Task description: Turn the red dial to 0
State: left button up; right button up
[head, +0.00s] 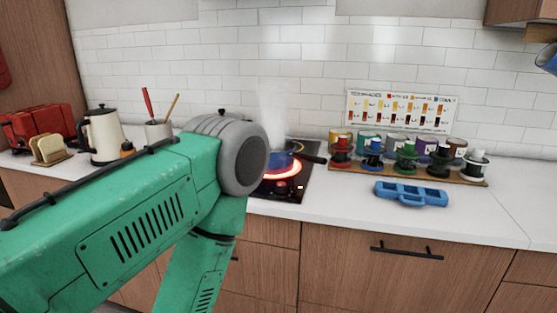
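A red and black round piece (341,150) stands at the left end of a row of similar coloured pieces on a wooden board (463,182) on the counter. It may be the red dial, but no numbers can be read on it. A black cooktop (301,178) with a glowing red ring carries a steaming blue pan (281,160). My green left arm crosses the left and middle of the view and covers part of the cooktop. Neither gripper shows.
A blue tray-like object (411,194) lies in front of the board. A kettle (104,135), a utensil holder (158,131), toast (50,149) and a red toaster (40,124) stand at left. The front right counter (480,223) is clear.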

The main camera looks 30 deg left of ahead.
aim_at(281, 187)
jog(key=u, duration=1.2)
